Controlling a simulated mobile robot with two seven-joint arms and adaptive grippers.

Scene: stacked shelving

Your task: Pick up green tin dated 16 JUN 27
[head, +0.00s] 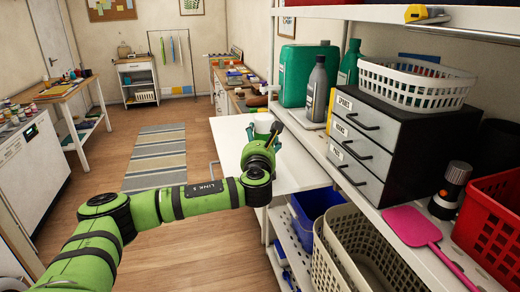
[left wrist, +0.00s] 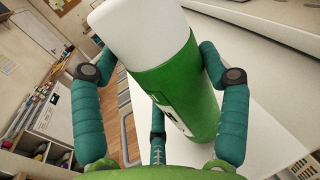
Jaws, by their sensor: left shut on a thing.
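A green cylindrical tin with a white top (left wrist: 178,85) fills the middle of the left wrist view. The teal fingers of my left gripper (left wrist: 160,78) are shut around its green body. Part of a white label shows on its side, but I cannot read a date. In the head view my left gripper (head: 262,132) is over the white surface, and the tin's pale top (head: 264,117) shows above the fingers. The fingers hide most of the tin there. I cannot tell whether it touches the surface. My right gripper is not in view.
The white surface (head: 233,140) around the gripper looks mostly clear. A blue bin (head: 316,205) and beige basket (head: 340,258) are below.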

